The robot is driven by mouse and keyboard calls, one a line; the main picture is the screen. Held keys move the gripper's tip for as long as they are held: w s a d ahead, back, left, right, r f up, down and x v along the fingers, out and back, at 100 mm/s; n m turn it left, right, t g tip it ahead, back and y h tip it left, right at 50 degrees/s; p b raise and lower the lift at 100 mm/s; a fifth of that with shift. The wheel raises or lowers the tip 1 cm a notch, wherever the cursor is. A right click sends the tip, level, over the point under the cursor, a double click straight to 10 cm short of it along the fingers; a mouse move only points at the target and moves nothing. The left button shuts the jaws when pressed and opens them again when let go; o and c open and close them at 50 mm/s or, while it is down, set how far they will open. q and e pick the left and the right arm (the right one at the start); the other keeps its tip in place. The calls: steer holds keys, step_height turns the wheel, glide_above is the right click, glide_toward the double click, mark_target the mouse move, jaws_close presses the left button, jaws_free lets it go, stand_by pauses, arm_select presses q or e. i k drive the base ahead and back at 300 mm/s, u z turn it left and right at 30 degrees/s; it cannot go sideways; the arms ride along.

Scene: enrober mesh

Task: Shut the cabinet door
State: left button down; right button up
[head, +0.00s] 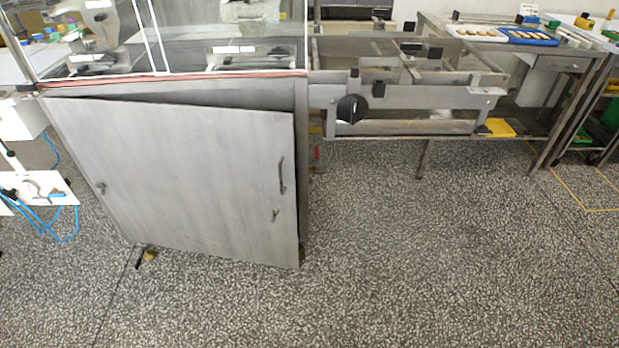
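The cabinet door (190,185) is a flat grey metal panel on the front of the steel cabinet. It stands slightly ajar. A dark wedge-shaped gap shows along its top and widens toward the right, so the right edge stands out from the cabinet frame (302,150). A dark vertical handle (282,175) is near the door's right edge, with a small latch (276,215) below it. A small round fitting (101,188) is at the left edge. Neither of my grippers is in view.
Clear glazing (230,40) rises above the cabinet. To its right is a steel conveyor frame (410,100) with a black knob (352,108). A steel table (570,62) with a blue tray (528,37) stands farther right. The speckled floor (400,270) in front is clear.

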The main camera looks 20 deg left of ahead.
mark_target(210, 181)
steer(key=z, duration=0.05)
steer(key=i, duration=0.9)
steer(key=u, duration=1.25)
